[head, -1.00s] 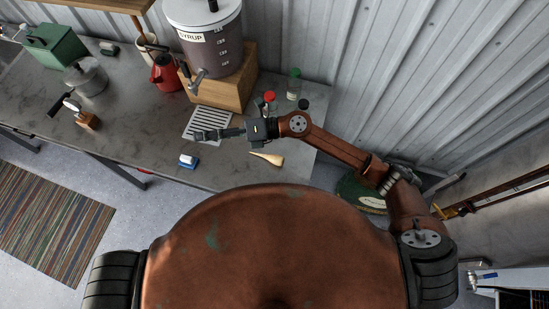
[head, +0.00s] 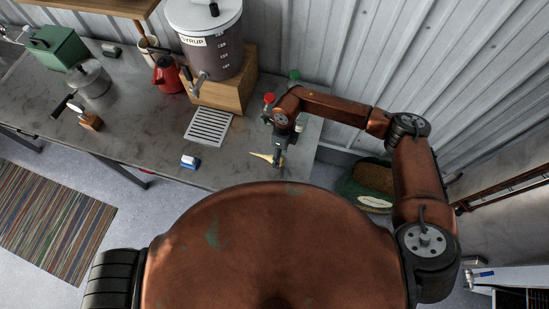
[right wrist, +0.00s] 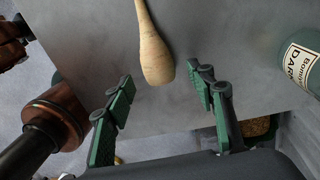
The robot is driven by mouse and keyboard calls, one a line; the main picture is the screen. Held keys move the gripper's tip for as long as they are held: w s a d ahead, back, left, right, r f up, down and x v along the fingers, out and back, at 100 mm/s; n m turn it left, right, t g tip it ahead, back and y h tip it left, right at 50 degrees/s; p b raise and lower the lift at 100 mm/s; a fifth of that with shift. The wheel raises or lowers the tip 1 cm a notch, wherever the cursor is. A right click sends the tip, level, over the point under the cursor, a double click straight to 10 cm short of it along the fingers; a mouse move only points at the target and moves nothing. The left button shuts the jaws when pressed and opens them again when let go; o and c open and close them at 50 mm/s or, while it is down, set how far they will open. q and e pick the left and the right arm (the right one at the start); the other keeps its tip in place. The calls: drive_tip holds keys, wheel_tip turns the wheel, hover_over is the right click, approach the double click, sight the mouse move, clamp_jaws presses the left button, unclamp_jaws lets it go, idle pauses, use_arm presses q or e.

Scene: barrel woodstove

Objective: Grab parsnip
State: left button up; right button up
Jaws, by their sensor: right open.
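The pale, tapered parsnip (head: 262,156) lies on the grey worktop near its front edge in the head view. In the right wrist view the parsnip (right wrist: 154,52) runs down from the top edge, its thick end toward my gripper. My right gripper (head: 278,160) points down beside the parsnip in the head view and partly overlaps it. In the right wrist view my right gripper (right wrist: 160,80) is open and empty, with its green-padded fingers on either side of the parsnip's thick end. My left gripper is out of view.
A green bottle (right wrist: 300,58) with a label stands to the right in the right wrist view. A drain grate (head: 209,125), a blue-and-white item (head: 190,162) and the syrup dispenser (head: 208,45) are left of the gripper. The front of the worktop is mostly clear.

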drive_tip(key=shift+s+a+f, duration=0.1)
drive_tip(key=shift+s+f, duration=0.05)
drive_tip(key=shift+f, duration=1.1)
drive_tip(key=shift+c, duration=0.4)
drive_tip(key=c, duration=1.1)
drive_tip(key=shift+c, duration=0.3)
drive_tip(key=shift+r, duration=0.15)
